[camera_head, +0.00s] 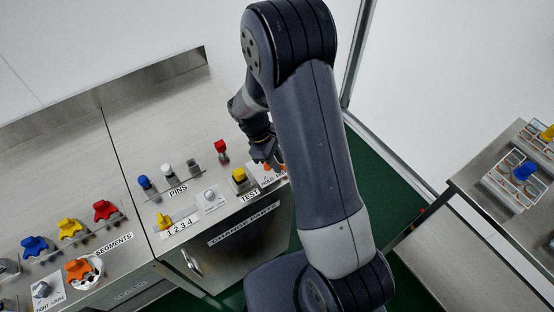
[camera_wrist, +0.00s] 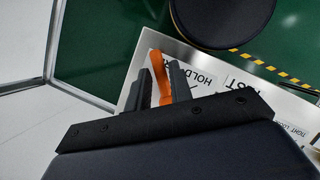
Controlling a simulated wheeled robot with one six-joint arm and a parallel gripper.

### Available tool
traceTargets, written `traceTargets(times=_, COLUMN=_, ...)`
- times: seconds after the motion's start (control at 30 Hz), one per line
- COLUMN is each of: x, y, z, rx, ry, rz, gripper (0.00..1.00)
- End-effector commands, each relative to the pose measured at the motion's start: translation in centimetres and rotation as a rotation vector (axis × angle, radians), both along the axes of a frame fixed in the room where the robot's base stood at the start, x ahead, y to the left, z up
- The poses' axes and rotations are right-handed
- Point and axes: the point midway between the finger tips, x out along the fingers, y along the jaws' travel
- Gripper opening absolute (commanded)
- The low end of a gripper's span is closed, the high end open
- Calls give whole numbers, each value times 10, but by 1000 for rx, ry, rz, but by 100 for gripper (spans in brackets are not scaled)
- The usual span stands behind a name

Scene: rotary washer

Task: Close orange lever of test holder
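The orange lever (camera_wrist: 159,72) stands between my two fingertips in the wrist view, beside the label reading HOLD. Its upper end reaches past the fingertips and its lower part runs down beside the right finger. My gripper (camera_wrist: 161,82) has one dark finger on each side of the lever. Whether both fingers press on it cannot be made out. In the head view my gripper (camera_head: 268,153) is at the right end of the counter, over the test holder plate (camera_head: 266,180). My arm and gripper hide most of the holder, and only small orange bits show there.
A yellow knob (camera_head: 239,175) by the TEST label and a red knob (camera_head: 221,147) stand close left of my gripper. White and blue knobs stand by the PINS label. A second table (camera_head: 470,187) is at the right. A round dark object (camera_wrist: 222,18) shows in the wrist view.

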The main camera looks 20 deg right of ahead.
Motion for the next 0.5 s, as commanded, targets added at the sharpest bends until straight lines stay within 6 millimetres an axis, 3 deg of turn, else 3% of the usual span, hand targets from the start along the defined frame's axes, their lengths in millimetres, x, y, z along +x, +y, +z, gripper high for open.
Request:
traceTargets(times=0.23, x=0, y=0, z=0, rx=0, ry=0, rz=0, gripper=0)
traceTargets(times=0.5, x=0, y=0, z=0, rx=0, ry=0, rz=-5, gripper=0)
